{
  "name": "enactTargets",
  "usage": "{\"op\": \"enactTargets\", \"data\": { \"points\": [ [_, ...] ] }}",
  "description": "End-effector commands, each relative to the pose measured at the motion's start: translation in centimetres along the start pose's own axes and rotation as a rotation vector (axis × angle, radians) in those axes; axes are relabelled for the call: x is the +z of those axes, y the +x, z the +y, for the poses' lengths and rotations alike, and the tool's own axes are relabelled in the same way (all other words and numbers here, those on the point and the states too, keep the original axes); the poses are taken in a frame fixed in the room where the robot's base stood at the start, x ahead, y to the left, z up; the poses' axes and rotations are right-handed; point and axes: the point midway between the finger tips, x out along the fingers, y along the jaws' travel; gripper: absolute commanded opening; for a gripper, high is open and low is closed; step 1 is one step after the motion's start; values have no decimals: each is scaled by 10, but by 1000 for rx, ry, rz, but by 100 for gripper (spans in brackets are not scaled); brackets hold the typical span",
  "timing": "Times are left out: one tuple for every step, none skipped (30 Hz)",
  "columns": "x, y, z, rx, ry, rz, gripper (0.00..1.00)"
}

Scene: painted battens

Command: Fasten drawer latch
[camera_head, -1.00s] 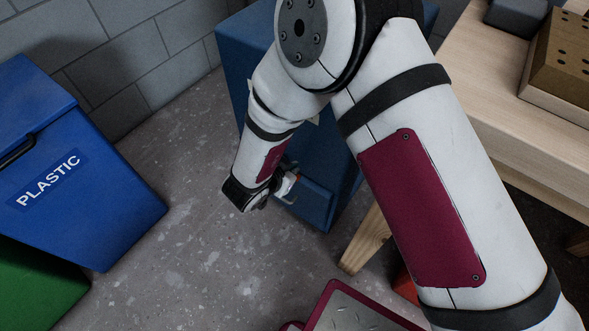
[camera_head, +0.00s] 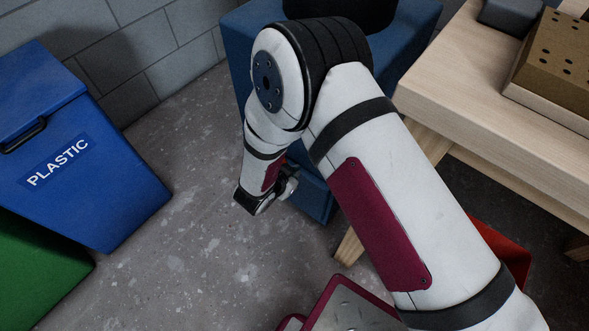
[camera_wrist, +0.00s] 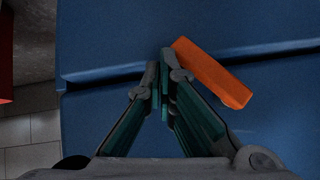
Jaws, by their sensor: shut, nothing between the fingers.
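The drawer latch (camera_wrist: 212,73) is an orange bar on the blue cabinet front in the wrist view. It lies slanted, upper left to lower right, across the dark seam between two blue panels. My gripper (camera_wrist: 162,78) is shut and empty, with its fingertips just left of the latch's upper end; whether they touch it I cannot tell. The blue cabinet (camera_head: 236,30) stands against the wall in the head view, partly hidden by my arm.
A blue bin marked PLASTIC (camera_head: 95,180) and a green bin (camera_head: 35,290) stand at the left. A wooden table (camera_head: 480,75) is at the right, with a red object (camera_head: 515,258) below it. A maroon-edged cart or tray (camera_head: 345,308) is at the bottom. Bare floor lies between.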

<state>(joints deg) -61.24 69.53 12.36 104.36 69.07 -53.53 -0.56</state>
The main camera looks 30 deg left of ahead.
Motion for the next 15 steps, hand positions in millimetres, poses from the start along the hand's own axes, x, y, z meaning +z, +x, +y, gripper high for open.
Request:
{"op": "enactTargets", "data": {
  "points": [
    [2, 2, 0, 1, -1, 0, 0],
    [3, 3, 0, 1, -1, 0, 0],
    [4, 4, 0, 1, -1, 0, 0],
    [5, 4, 0, 1, -1, 0, 0],
    [5, 5, -1, 1, -1, 0, 0],
    [6, 6, -1, 0, -1, 0, 0],
    [6, 6, -1, 0, 0, 1, 0],
    [7, 7, -1, 0, 0, 1, 0],
    [7, 7, -2, 0, 0, 1, 0],
    [7, 8, -2, 0, 0, 1, 0],
    [8, 8, -2, 0, 0, 1, 0],
    [8, 8, -2, 0, 0, 1, 0],
    [8, 8, -2, 0, 0, 1, 0],
    [8, 8, -2, 1, 0, 1, 0],
    [8, 8, -2, 1, 0, 1, 0]
  ]
}}
